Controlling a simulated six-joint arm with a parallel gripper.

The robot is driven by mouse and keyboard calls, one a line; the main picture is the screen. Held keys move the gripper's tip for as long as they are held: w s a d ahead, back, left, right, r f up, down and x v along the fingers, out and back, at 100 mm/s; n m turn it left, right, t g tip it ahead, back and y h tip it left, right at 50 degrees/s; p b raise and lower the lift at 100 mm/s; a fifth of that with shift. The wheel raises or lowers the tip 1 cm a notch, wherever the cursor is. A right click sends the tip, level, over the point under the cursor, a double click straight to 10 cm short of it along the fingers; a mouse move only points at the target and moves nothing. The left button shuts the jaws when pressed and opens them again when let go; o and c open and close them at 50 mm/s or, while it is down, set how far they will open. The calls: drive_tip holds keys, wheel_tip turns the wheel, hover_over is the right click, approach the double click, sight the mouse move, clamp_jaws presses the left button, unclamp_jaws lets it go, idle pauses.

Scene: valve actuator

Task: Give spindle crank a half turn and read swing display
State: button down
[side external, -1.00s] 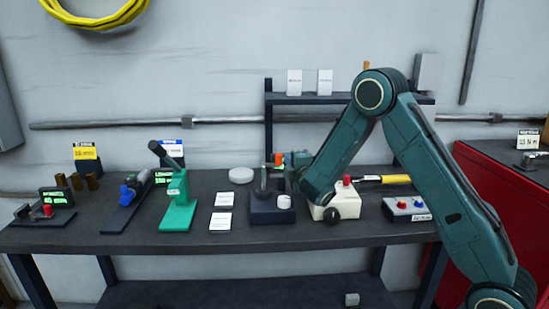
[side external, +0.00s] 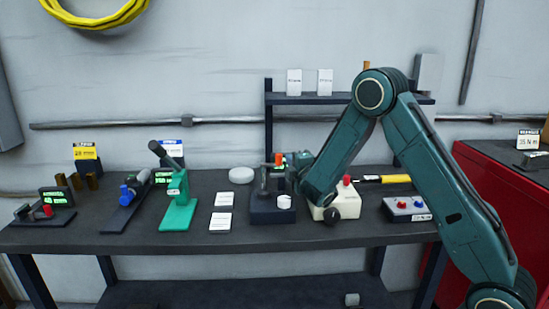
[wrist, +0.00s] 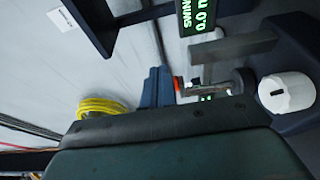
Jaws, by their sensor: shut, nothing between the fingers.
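The spindle device has a dark base (side external: 272,211) near the middle of the bench, with a grey upright post (side external: 263,181) and a white knob (side external: 284,202). In the wrist view the white knob (wrist: 287,92) has a dark pointer mark. The swing display (wrist: 197,17) is cut off by the top edge and reads 0.0 in green. My gripper (side external: 285,164) is behind the post, close to the device; its fingertips are partly hidden, and contact with the crank cannot be told.
A cream box (side external: 342,207) with a red button and black knob stands right of the device, beneath my arm. A button box (side external: 408,208) is farther right. White cards (side external: 222,199), a green press (side external: 179,205) and a white disc (side external: 241,175) are left. A shelf (side external: 340,99) stands behind.

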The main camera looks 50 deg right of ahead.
drive_tip(key=v, duration=0.6)
drive_tip(key=shift+s+a, duration=0.2)
drive_tip(key=shift+s, duration=0.15)
drive_tip(key=c, duration=1.3)
unclamp_jaws()
drive_tip(key=shift+r, duration=0.2)
drive_tip(key=shift+c, duration=0.2)
drive_tip(key=shift+o, duration=0.2)
drive_tip(key=shift+r, duration=2.95)
drive_tip(key=w+d+f+m+g+y, duration=0.1)
drive_tip(key=d+f+m+y, duration=0.1)
drive_tip(key=f+m+y, duration=0.3)
drive_tip(key=w+d+f+m+g+y, duration=0.1)
drive_tip(key=d+f+m+g+y, duration=0.2)
drive_tip(key=f, duration=0.4)
drive_tip(key=s+r+m+t+y, duration=0.1)
drive_tip(key=s+r+t+y, duration=0.15)
drive_tip(key=r, duration=0.35)
drive_tip(key=s+r+t+y, duration=0.1)
drive_tip(key=r+t+y, duration=0.2)
drive_tip(key=r, duration=0.3)
drive_tip(key=shift+s+d+f, duration=0.1)
drive_tip(key=shift+d+f, duration=0.1)
drive_tip(key=shift+f, duration=1.1)
drive_tip(key=shift+d+f, duration=0.2)
drive_tip(key=shift+f, duration=1.15)
